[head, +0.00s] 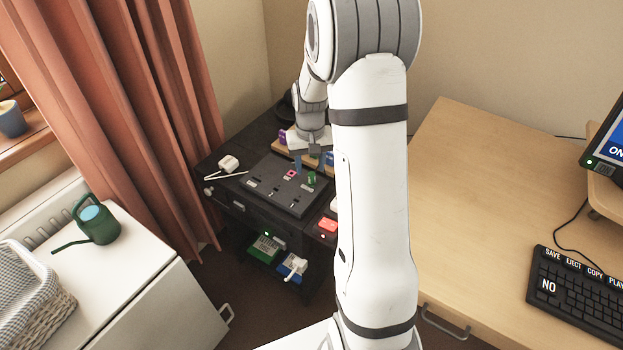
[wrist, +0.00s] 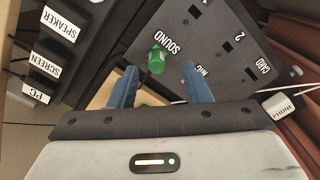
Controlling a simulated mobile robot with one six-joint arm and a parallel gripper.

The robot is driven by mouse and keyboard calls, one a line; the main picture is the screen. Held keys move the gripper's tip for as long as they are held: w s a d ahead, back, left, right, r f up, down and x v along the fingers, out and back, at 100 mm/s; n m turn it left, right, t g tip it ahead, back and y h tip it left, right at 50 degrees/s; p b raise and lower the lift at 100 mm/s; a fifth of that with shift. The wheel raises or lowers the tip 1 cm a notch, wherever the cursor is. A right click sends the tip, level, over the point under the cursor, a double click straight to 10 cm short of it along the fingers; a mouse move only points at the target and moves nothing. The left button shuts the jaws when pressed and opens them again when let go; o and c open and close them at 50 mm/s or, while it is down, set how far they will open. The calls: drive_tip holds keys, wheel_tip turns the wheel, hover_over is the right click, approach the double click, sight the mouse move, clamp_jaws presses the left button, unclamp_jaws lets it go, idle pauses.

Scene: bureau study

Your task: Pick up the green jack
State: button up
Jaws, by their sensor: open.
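The green jack (wrist: 156,60) stands up from a dark grey panel (wrist: 215,30), beside the label SOUND. In the head view the green jack (head: 311,178) shows as a small green piece near the right side of the panel (head: 270,196). My gripper (wrist: 159,72) is open, with its two blue fingers apart and nothing held between them. In the wrist view the jack appears in the gap between the fingertips, a little beyond them. In the head view my gripper (head: 310,162) is above the back of the panel. Whether the fingers touch the jack I cannot tell.
A pink piece (head: 291,173) sits on the panel near the green jack. A white plug (head: 229,163) lies at the panel's left. Plugs labelled SPEAKER (wrist: 62,25), SCREEN and PC are at the wrist view's left; a PHONE plug (wrist: 281,105) is right. A wooden desk (head: 480,200) stands right.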

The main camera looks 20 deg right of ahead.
sight(312, 174)
drive_tip(key=f, duration=0.4)
drive_tip(key=shift+w+d+f, duration=0.15)
drive_tip(key=shift+d+f, duration=0.1)
drive_tip(key=shift+d, duration=0.05)
drive_tip(key=shift+c, duration=0.4)
clamp_jaws()
